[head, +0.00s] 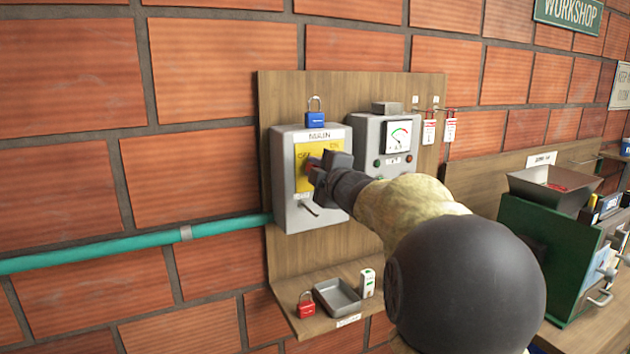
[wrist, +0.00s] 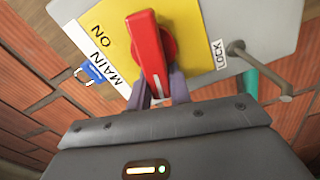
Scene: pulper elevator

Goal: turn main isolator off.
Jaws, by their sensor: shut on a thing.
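The main isolator is a grey box (head: 290,205) with a MAIN label and a yellow plate (head: 303,183), OFF at upper left and ON at upper right. Its red handle (wrist: 148,45) shows clearly in the wrist view; only a bit of red shows in the head view, behind my gripper (head: 322,172). In the wrist view, my gripper (wrist: 160,98) is shut on the handle's lower end. That view shows ON at left, apart from the gripped end; the OFF word is hidden there. A metal lock hasp (wrist: 262,70) sticks out beside LOCK.
A blue padlock (head: 315,118) sits on top of the box. A meter box (head: 365,135) stands right beside it, with red tags (head: 429,132) hanging further right. A shelf below holds a red padlock (head: 306,305) and a grey tray (head: 338,297). A green machine (head: 540,245) stands at right.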

